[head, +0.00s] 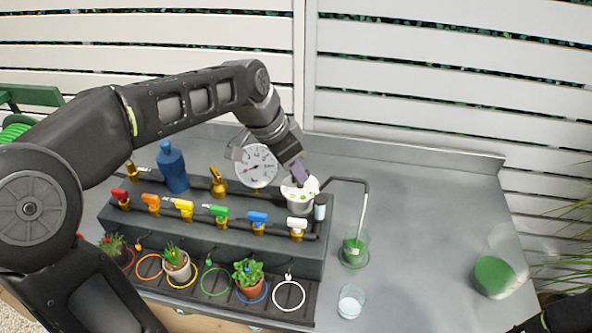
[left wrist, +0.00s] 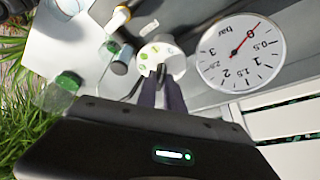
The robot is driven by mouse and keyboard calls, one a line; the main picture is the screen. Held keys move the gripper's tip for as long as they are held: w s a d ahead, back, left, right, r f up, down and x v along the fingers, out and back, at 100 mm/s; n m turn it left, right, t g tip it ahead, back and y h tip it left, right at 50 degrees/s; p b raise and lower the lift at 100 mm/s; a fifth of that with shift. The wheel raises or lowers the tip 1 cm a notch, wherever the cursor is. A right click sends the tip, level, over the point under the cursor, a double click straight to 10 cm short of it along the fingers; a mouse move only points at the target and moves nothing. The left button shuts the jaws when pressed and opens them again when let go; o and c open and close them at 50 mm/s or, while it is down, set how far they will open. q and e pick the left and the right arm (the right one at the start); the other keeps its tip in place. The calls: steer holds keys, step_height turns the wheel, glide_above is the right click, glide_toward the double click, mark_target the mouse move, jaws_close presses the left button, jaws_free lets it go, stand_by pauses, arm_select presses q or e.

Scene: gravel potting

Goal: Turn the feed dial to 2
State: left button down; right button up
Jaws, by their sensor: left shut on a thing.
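The feed dial (head: 302,194) is a white round cap with green marks on its top, at the right end of the dark pipe rack. It also shows in the left wrist view (left wrist: 176,66), where its marks are too small to read. My left gripper (head: 298,176) reaches down onto it from above. Its fingers (left wrist: 161,80) are close together at the middle of the dial, shut on what seems to be its knob, which they hide. The pointer setting cannot be made out. My right gripper is out of view; only a dark part of mine shows at the bottom right corner.
A white pressure gauge (head: 256,166) stands just left of the dial, its red needle near 0 in the left wrist view (left wrist: 240,52). Coloured valves line the rack (head: 290,258). A blue bottle (head: 172,168), potted plants and beakers (head: 354,250) stand around.

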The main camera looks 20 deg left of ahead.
arm_select(q)
steer(key=n+y+b, duration=0.1)
steer(key=n, duration=0.2)
steer(key=shift+d+t, duration=0.2)
steer(key=shift+t, duration=0.2)
steer(key=n+b, duration=0.1)
steer(key=n, duration=0.1)
steer(key=n+y+b, duration=0.1)
steer(key=n, duration=0.1)
steer(key=shift+d+f+y, duration=0.1)
steer(key=shift+y, duration=0.2)
steer(key=n, duration=0.1)
steer(key=n+y+b, duration=0.1)
steer(key=n, duration=0.1)
steer(key=shift+d+n+b, duration=0.2)
steer(key=shift+n+b, duration=0.1)
steer(key=shift+d+n+g+y+b, duration=0.1)
steer(key=shift+n+g+y+b, duration=0.5)
steer(key=shift+n, duration=1)
steer(key=shift+t, duration=0.3)
steer(key=c, duration=1.5)
jaws_free()
steer(key=shift+o, duration=0.2)
